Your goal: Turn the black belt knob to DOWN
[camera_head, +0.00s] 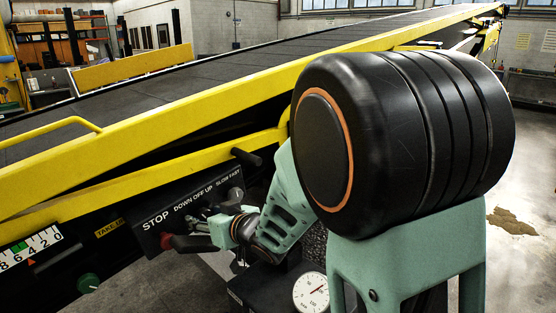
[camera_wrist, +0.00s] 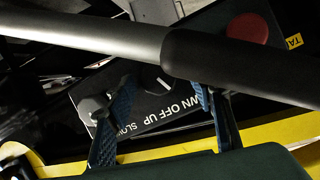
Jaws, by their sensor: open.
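The control panel (camera_head: 140,212) hangs on the loader's side, with a red STOP button (camera_head: 166,240) and the letters DOWN OFF UP and SLOW FAST. In the wrist view the black belt knob (camera_wrist: 152,77) shows partly, with a white mark slanting toward the lower right; I cannot tell exactly which word it points to. My gripper (camera_wrist: 163,90) is open, its blue-padded fingers on either side of the knob; contact cannot be told. In the head view my gripper (camera_head: 205,224) is in front of the panel and hides the knob.
A grey bar with a black grip (camera_wrist: 240,65) crosses the wrist view, in front of part of the panel. A black handle (camera_head: 246,157) sticks out above the panel. A green knob (camera_head: 89,283) and a dial gauge (camera_head: 311,293) are nearby. The yellow belt frame (camera_head: 130,150) runs above.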

